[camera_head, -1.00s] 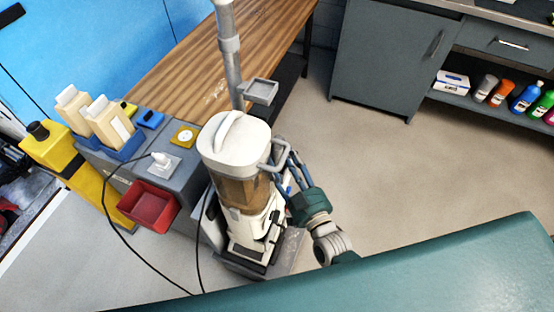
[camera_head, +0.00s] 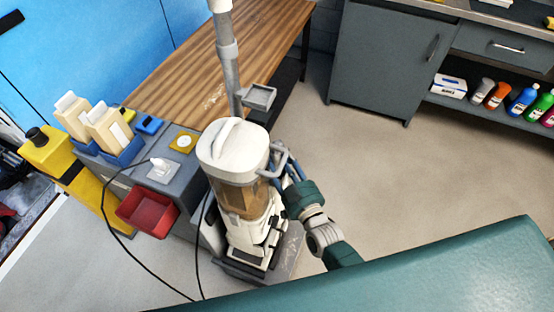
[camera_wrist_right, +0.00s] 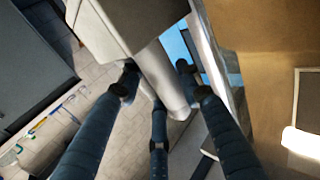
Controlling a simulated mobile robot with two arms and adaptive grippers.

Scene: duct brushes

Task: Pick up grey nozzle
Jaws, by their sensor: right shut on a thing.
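A grey nozzle (camera_wrist_right: 166,78), a pale cylindrical piece below a boxy grey part (camera_wrist_right: 112,22), sits between my right fingers in the right wrist view. My right gripper (camera_wrist_right: 158,84) is shut on it, with dark blue fingers on its sides and one in front. In the head view my right gripper (camera_head: 290,172) is at the right side of the white upright vacuum (camera_head: 232,150), by its grey loop handle (camera_head: 282,158). The nozzle is not clearly visible there, hidden by the vacuum and fingers. My left gripper is not in view.
A grey pole (camera_head: 228,60) with a small grey holder (camera_head: 260,97) rises behind the vacuum. A grey unit with a red bin (camera_head: 147,212), bottles (camera_head: 110,130) and a black cord stands left. A wooden bench (camera_head: 185,75) is behind. The floor to the right is clear.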

